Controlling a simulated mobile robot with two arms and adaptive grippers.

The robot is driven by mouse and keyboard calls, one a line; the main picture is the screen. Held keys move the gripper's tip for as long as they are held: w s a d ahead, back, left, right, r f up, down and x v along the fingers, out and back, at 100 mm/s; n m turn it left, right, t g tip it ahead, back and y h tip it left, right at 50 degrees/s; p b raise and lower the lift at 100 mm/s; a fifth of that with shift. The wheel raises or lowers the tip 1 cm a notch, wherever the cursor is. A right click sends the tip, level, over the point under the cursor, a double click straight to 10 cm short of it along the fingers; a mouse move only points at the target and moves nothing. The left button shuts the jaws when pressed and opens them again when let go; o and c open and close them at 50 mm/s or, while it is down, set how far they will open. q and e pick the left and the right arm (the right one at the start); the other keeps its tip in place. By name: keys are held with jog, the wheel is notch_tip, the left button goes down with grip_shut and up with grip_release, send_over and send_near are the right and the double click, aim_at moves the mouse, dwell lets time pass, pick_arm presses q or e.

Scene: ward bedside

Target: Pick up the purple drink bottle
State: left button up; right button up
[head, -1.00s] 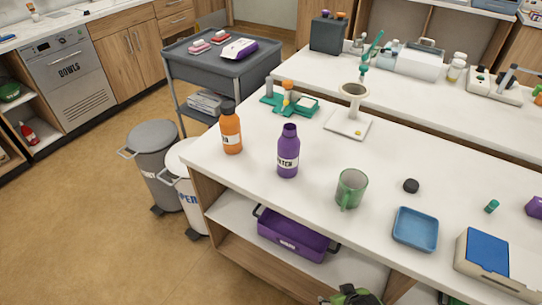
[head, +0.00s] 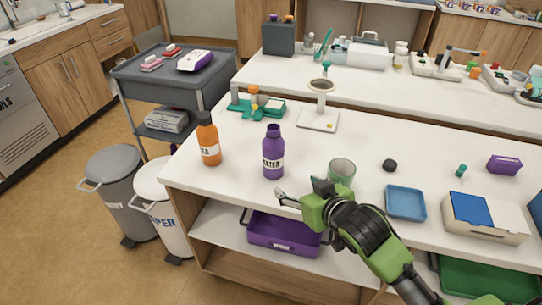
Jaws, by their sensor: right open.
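The purple drink bottle (head: 273,153) stands upright on the white counter, its label facing me and no cap on its neck. My right gripper (head: 298,192) is at the counter's front edge, to the right of the bottle and nearer to me, open and apart from it. Its arm comes in from the lower right. My left gripper is not in view.
An orange bottle (head: 208,140) stands to the left of the purple one. A green mug (head: 342,172) is just behind my right gripper, partly hidden. A blue tray (head: 405,203) and a black cap (head: 390,165) lie further right. Counter between bottle and mug is clear.

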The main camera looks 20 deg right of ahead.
jog(key=t, duration=0.1)
send_near(278, 153)
jog(key=x, duration=0.7)
jog(key=shift+w+f, duration=0.2)
jog(key=shift+f, duration=0.2)
jog(key=shift+w+a+f+p, duration=0.1)
jog(key=shift+w+p, duration=0.25)
jog(key=shift+w, duration=0.3)
jog(key=shift+r+p+x, duration=0.15)
jog(key=shift+x, duration=0.9)
jog(key=shift+r+p+x, duration=0.1)
jog(key=shift+p+x, duration=0.05)
jog(key=shift+x, duration=0.95)
jog(key=shift+w, duration=0.1)
jog(key=c, duration=1.4)
